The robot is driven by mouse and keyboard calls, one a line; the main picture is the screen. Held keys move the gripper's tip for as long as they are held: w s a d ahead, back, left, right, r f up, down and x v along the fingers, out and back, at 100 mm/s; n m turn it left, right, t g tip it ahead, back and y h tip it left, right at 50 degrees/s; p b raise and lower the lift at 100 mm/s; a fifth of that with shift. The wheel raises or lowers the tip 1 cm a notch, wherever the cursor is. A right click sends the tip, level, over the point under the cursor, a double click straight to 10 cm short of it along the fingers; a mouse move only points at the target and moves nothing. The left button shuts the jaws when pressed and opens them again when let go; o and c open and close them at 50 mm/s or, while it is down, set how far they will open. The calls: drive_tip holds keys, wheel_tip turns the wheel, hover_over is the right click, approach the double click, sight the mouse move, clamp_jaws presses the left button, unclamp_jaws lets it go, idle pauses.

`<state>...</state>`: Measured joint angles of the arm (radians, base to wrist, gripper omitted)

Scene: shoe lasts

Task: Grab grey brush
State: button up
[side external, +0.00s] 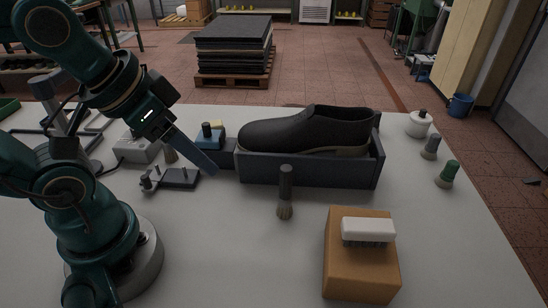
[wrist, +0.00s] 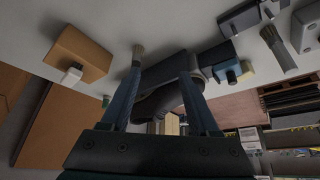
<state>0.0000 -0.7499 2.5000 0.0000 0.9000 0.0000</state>
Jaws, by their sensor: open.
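A brush with a dark grey handle (side external: 286,182) and grey-brown bristles is in front of the shoe tray, bristles toward the camera; I cannot tell if it stands or lies. It also shows in the wrist view (wrist: 138,53), its handle partly behind a finger. A smaller brush with a grey top (side external: 430,147) stands at the right, between a white pot and a green-topped brush (side external: 447,173). Which one the task means is unclear. My gripper (side external: 214,170) is to the left of the dark-handled brush, apart from it. In the wrist view its fingers (wrist: 158,74) are spread and empty.
A black shoe (side external: 300,131) sits in a dark tray (side external: 310,173) at the middle back. An orange block (side external: 360,268) with a white brush (side external: 368,230) on it stands front right. A small dark fixture (side external: 178,178) is at the left. The front middle is clear.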

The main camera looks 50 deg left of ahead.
drive_tip(key=shift+r, duration=0.1)
wheel_tip(320, 180, up, 5)
drive_tip(key=w+a+m+g+y, duration=0.2)
drive_tip(key=a+m+g+y, duration=0.4)
drive_tip(key=a, duration=0.5)
drive_tip(key=w+a+m+g+y, duration=0.2)
drive_tip(key=a+m+g+y, duration=0.2)
drive_tip(key=a+m+y, duration=0.55)
drive_tip(key=f+h, duration=0.1)
drive_tip(key=f, duration=0.3)
drive_tip(key=a+f+n, duration=0.1)
drive_tip(key=f, duration=0.3)
drive_tip(key=a+f+h, duration=0.1)
drive_tip(key=f, duration=0.3)
drive_tip(key=shift+s+a+f+h, duration=0.2)
drive_tip(key=shift+s+f+h, duration=0.15)
drive_tip(key=shift+x, duration=2.15)
